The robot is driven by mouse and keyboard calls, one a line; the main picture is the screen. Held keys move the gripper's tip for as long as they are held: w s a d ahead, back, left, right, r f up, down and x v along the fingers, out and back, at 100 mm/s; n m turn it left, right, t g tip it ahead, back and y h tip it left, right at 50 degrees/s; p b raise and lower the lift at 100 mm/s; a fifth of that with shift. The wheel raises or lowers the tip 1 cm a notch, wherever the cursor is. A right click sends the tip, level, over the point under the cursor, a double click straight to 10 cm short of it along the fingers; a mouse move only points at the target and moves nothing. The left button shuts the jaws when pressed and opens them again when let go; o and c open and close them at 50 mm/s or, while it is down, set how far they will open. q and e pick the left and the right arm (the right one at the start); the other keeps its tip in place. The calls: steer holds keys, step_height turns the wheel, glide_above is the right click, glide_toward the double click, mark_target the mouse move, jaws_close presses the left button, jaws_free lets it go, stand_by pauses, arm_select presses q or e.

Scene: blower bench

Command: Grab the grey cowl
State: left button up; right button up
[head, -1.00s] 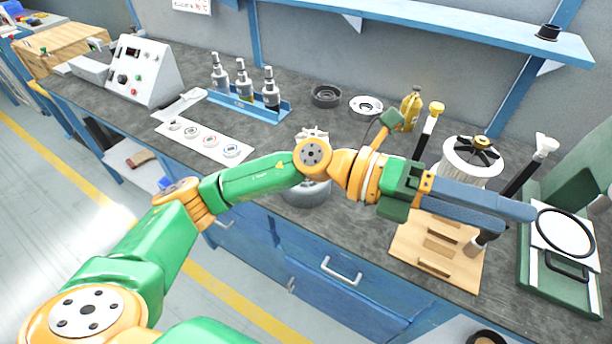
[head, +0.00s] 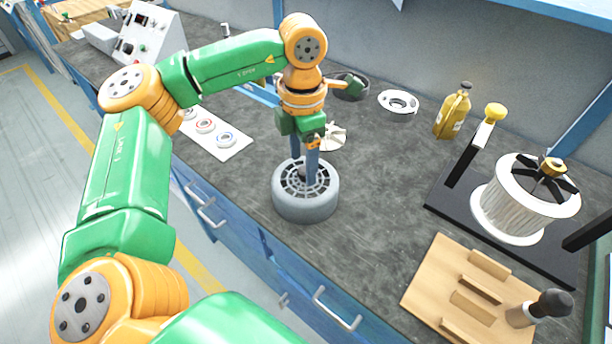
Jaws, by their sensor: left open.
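The grey cowl (head: 304,205) is a round, grey, drum-shaped housing with a slotted grille on top. It sits upright near the front edge of the bench in the head view. My left gripper (head: 306,180) points straight down over it, with its blue-grey fingers at the middle of the grille. The fingers are open, and their tips overlap the cowl's top. I cannot tell whether they touch it. My right gripper is not in view.
A white fan wheel (head: 332,137) lies just behind the cowl. A dark ring (head: 350,86), a pale flange (head: 398,102) and a yellow bottle (head: 453,112) stand farther back. A white-drum fixture (head: 523,200) and wooden block (head: 462,295) are right. Bench between is clear.

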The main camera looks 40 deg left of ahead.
arm_select(q)
steer(key=shift+w+f, duration=0.15)
steer(key=shift+f, duration=0.6)
steer(key=shift+w+f, duration=0.25)
steer(key=shift+s, duration=0.15)
steer(key=c, duration=0.4)
steer(key=shift+r, duration=0.1)
jaws_close()
